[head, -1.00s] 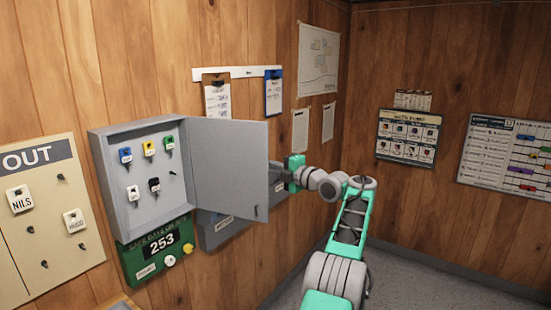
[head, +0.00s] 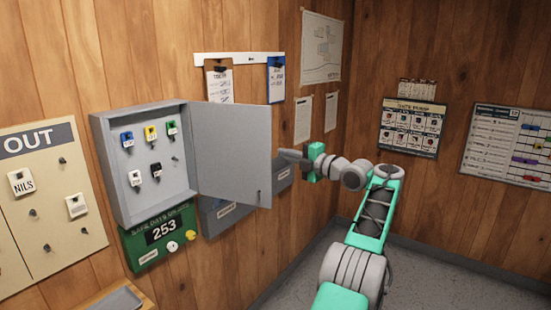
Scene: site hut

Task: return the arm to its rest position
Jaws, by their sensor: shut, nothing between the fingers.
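My gripper (head: 286,157) is at the end of my arm, just right of the open grey cabinet door (head: 233,150). Its fingers are shut and empty and point left toward the door's outer edge. The fingertips are small and close to the door in the picture; I cannot tell whether they touch it. My arm reaches up from the lower right, bent at its green and grey links.
The grey key cabinet (head: 142,208) stands open on the left wall, with several coloured keys inside. An OUT board (head: 50,240) and a green 253 sign (head: 140,255) are nearby. Clipboards (head: 220,83) hang above. Floor (head: 430,285) at the lower right is clear.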

